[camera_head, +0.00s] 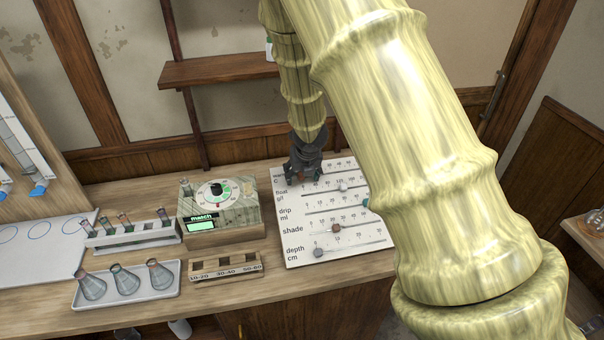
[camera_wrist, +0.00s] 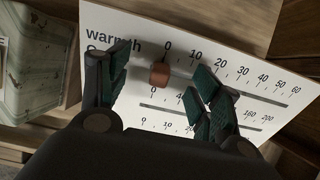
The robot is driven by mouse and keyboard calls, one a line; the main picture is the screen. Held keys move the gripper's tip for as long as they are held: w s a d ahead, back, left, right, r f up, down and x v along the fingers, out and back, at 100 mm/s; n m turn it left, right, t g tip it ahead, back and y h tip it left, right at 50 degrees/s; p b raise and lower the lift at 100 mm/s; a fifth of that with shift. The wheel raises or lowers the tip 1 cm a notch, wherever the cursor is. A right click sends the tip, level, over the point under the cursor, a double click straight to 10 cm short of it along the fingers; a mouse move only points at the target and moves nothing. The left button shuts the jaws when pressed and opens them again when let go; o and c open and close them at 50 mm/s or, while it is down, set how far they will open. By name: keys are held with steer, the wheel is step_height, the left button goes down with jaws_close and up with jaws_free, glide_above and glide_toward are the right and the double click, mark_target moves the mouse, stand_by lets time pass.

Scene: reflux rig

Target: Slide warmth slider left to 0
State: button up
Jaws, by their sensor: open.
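The white slider panel (camera_head: 297,205) lies on the bench and has several labelled rows; warmth is its top row. The warmth slider's copper-brown knob (camera_wrist: 159,74) shows in the wrist view at the left end of its track, just below the 0 mark. My gripper (camera_head: 304,175) is over the panel's upper left corner and hides most of the warmth label and the track's left end in the head view. In the wrist view my gripper (camera_wrist: 163,65) is open, with a green-padded finger on each side of the knob. A gap shows between the knob and both fingers.
The other rows have their own knobs, such as the shade knob (camera_head: 336,228) and the depth knob (camera_head: 318,253). Left of the panel stand a match device (camera_head: 240,218), a wooden slotted block (camera_head: 226,267) and a tray of flasks (camera_head: 125,300). A shelf (camera_head: 225,71) is behind.

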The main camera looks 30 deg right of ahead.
steer(key=p+v, duration=0.3)
steer(key=v, duration=0.3)
stand_by(0.4)
steer(key=shift+s+r, duration=0.1)
stand_by(4.8)
